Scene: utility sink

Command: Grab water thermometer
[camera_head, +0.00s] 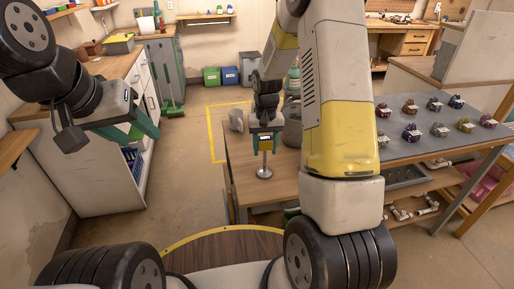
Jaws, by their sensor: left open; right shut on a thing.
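The water thermometer (264,172) appears as a thin metal stem with a round silver disc at its lower end. My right gripper (265,149), with green fingers, is shut on its upper part. The thermometer hangs upright over the wooden table (238,186); I cannot tell whether the disc touches the top. My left gripper (146,124) is open and empty at the left, in front of the white cabinet. The top of the thermometer is hidden by the gripper.
A grey object (236,120) and a grey container (292,125) stand on the wooden table, the latter partly behind my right arm. A grey table (440,152) at right holds several small coloured items. A white cabinet (95,165) stands at left. Floor between is clear.

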